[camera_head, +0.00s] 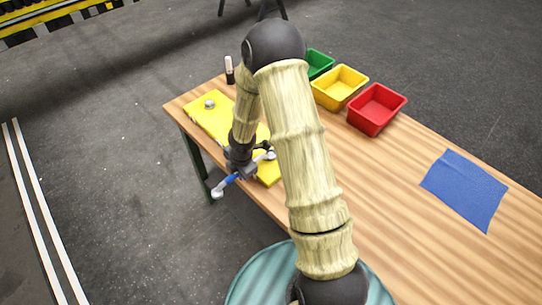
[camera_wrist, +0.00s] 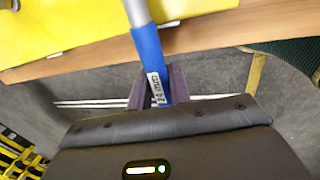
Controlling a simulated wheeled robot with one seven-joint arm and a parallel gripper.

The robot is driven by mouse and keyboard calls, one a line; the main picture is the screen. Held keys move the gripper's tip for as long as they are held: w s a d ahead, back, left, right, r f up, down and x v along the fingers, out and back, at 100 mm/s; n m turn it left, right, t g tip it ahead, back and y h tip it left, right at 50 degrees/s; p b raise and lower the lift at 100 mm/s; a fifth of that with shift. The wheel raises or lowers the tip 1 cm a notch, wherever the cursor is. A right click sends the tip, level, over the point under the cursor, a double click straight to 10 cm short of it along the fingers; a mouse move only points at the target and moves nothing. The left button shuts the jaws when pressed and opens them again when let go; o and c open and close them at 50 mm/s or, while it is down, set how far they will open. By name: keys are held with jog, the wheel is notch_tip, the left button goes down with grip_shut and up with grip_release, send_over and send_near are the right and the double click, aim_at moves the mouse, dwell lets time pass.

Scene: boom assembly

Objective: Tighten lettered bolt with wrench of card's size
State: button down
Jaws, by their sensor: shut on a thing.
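My gripper (camera_head: 243,169) is shut on a blue-handled wrench (camera_head: 229,181) at the table's near left edge. One grey wrench end hangs out past the edge; the other points towards the yellow plate (camera_head: 203,118). In the wrist view my gripper (camera_wrist: 157,88) clasps the wrench's blue handle (camera_wrist: 148,50), whose small label seems to read 24 mm. Its grey shaft runs out at the top of that view, over the yellow plate (camera_wrist: 60,25). A grey bolt (camera_head: 210,104) stands on the plate's far left end. My arm hides part of the plate. No letters or card can be made out.
The wooden table (camera_head: 400,185) carries green (camera_head: 319,64), yellow (camera_head: 340,86) and red (camera_head: 376,108) bins along its far side. A blue sheet (camera_head: 465,190) lies at right. A small black-and-white object (camera_head: 229,70) stands behind the plate. The table's right half is mostly clear.

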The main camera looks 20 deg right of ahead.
jog(key=shift+w, duration=0.1)
jog(key=shift+w+a+m, duration=0.15)
jog(key=shift+w+m, duration=0.2)
jog(key=shift+m, duration=0.05)
dwell(0.3)
jog(key=shift+w+a+r+m, duration=0.1)
jog(key=shift+w+a+m, duration=0.05)
jog(key=shift+w+m, duration=0.2)
jog(key=shift+w, duration=0.2)
jog(key=shift+w+a+m+p, duration=0.1)
jog(key=shift+w+m+p, duration=0.2)
jog(key=shift+m, duration=0.05)
jog(key=shift+w, duration=0.1)
dwell(0.4)
jog(key=shift+w+a+m, duration=0.1)
jog(key=shift+w+m, duration=0.2)
jog(key=shift+w, duration=0.1)
dwell(0.3)
